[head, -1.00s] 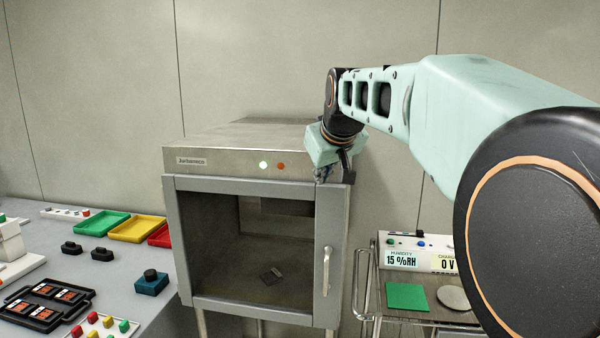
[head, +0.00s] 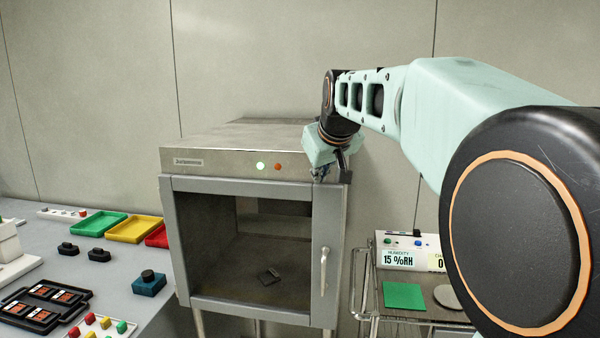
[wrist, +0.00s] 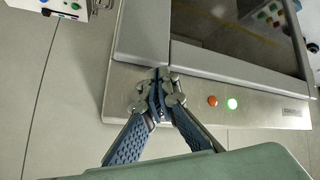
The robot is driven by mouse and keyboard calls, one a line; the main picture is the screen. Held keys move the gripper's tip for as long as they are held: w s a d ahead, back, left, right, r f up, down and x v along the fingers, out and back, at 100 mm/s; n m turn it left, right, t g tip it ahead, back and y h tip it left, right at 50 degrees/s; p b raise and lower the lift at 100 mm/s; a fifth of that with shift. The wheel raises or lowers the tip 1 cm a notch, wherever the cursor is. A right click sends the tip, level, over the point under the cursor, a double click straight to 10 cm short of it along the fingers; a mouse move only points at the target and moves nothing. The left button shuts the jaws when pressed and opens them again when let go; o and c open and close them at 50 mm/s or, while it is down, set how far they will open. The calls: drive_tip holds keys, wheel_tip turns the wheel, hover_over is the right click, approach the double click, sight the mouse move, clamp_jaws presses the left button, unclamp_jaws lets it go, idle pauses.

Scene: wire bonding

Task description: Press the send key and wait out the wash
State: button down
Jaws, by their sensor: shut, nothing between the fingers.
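The steel washer cabinet (head: 240,134) stands in the middle of the head view, its windowed door shut. Its front panel has a lit pale green light (head: 260,167) and an orange-red one (head: 278,167); both also show in the wrist view, green (wrist: 232,103) and orange-red (wrist: 212,100). My gripper (head: 319,173) is at the panel's right end, right of the lights. In the wrist view my gripper (wrist: 160,92) is shut and empty, its fingertips over the panel just below the door edge. I cannot tell whether they touch it. No send key is distinguishable; the fingers cover that spot.
The door handle (head: 324,270) sticks out below my gripper. A small dark piece (head: 270,276) lies inside the chamber. A cart with a humidity meter (head: 397,258) and a green pad (head: 404,296) stands right. A bench (head: 124,270) with coloured trays is left.

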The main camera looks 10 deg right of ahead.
drive_tip(key=shift+w+d+p, duration=0.15)
drive_tip(key=shift+w+p, duration=0.15)
drive_tip(key=shift+w, duration=0.2)
idle(0.6)
idle(0.3)
drive_tip(key=shift+s+a+b, duration=0.3)
drive_tip(key=shift+s+b, duration=0.2)
drive_tip(key=shift+s, duration=0.4)
drive_tip(key=s, duration=0.1)
drive_tip(key=s+a+b, duration=0.1)
drive_tip(key=s, duration=0.1)
drive_tip(key=s+b, duration=0.1)
drive_tip(key=shift+s+a, duration=0.3)
drive_tip(key=shift+s, duration=0.05)
drive_tip(key=shift+r, duration=0.15)
